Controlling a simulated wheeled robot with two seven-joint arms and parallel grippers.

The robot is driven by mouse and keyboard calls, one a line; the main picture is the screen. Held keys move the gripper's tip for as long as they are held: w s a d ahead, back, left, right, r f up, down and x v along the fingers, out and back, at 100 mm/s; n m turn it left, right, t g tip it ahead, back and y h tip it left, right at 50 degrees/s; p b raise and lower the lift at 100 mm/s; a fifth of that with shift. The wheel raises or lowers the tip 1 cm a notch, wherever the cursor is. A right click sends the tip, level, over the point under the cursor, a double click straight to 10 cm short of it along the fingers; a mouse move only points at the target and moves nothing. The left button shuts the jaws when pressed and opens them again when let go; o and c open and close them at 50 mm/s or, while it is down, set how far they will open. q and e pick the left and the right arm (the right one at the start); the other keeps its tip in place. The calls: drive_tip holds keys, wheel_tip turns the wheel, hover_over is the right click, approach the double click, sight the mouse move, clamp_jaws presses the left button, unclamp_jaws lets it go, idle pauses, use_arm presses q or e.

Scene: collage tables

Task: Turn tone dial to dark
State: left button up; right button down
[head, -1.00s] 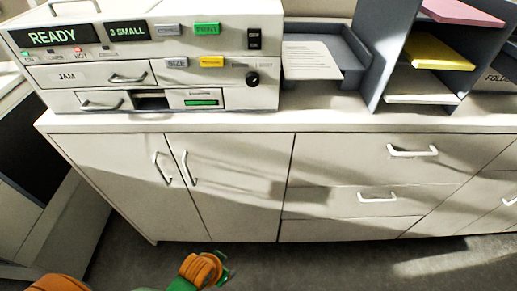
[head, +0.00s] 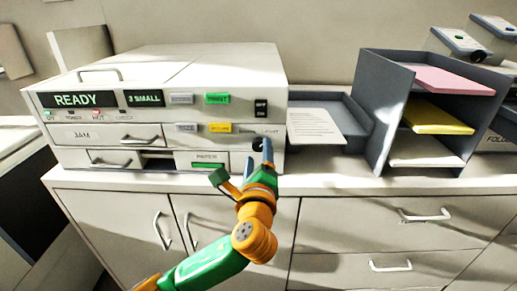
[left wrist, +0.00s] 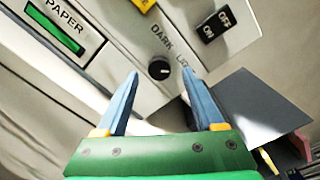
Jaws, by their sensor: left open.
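The tone dial (left wrist: 159,69) is a small black round knob on the white machine's front panel. In the left wrist view, DARK is printed to its left and a partly hidden label starting with LI to its right. I cannot tell its pointer's direction. In the head view the dial (head: 257,145) is partly hidden behind a blue finger. My left gripper (head: 242,163) is open and empty in front of the panel's lower right. In the left wrist view my left gripper (left wrist: 161,76) has its fingertips on either side of the dial, seemingly short of it. My right gripper is not in view.
The white machine (head: 190,70) stands on a white cabinet (head: 345,225). An ON/OFF switch (left wrist: 217,24) is above right of the dial, and a green PAPER strip (left wrist: 54,27) to the left. A grey tray (head: 350,115) and a paper sorter (head: 385,110) stand to the right.

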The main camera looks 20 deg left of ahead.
sight(259, 145)
use_arm(q)
drive_tip(key=x, duration=0.2)
drive_tip(key=shift+w+f, duration=0.1)
drive_tip(key=shift+w, duration=0.25)
drive_tip(key=shift+s, duration=0.1)
clamp_jaws()
drive_tip(key=n, duration=0.3)
drive_tip(key=shift+n, duration=0.4)
drive_tip(key=n, duration=0.4)
drive_tip(key=shift+n+b, duration=0.3)
drive_tip(key=n, duration=0.5)
drive_tip(key=shift+b, duration=0.35)
drive_tip(key=shift+n+b, duration=0.3)
drive_tip(key=shift+n, duration=1.9)
